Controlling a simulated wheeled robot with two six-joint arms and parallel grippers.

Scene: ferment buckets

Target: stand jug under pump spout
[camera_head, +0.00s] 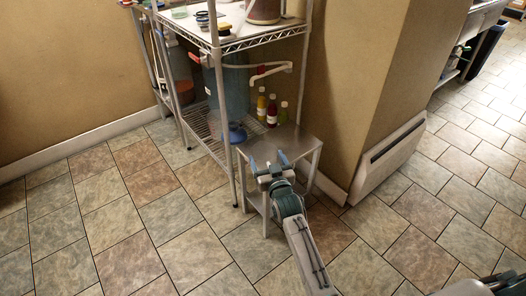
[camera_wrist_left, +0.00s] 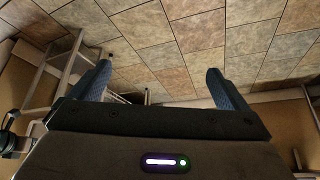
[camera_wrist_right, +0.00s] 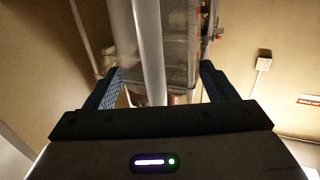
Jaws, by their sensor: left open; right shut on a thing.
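A white pump spout (camera_head: 270,70) sticks out to the right from the rack, above the small metal table (camera_head: 306,142). My right gripper (camera_head: 268,166) is at the near side of that table, below the spout. In the right wrist view, the right fingers (camera_wrist_right: 160,88) are shut around a clear, see-through thing (camera_wrist_right: 182,50), which looks like the jug; a pale upright bar in front may be its handle. The jug is hard to make out in the head view.
A wire rack (camera_head: 262,38) holds a large blue bottle (camera_head: 236,85). Several small bottles (camera_head: 271,112) stand close behind the table. A blue round item (camera_head: 234,133) is left of it. A wall column (camera_head: 372,75) is to the right. The floor at left is clear.

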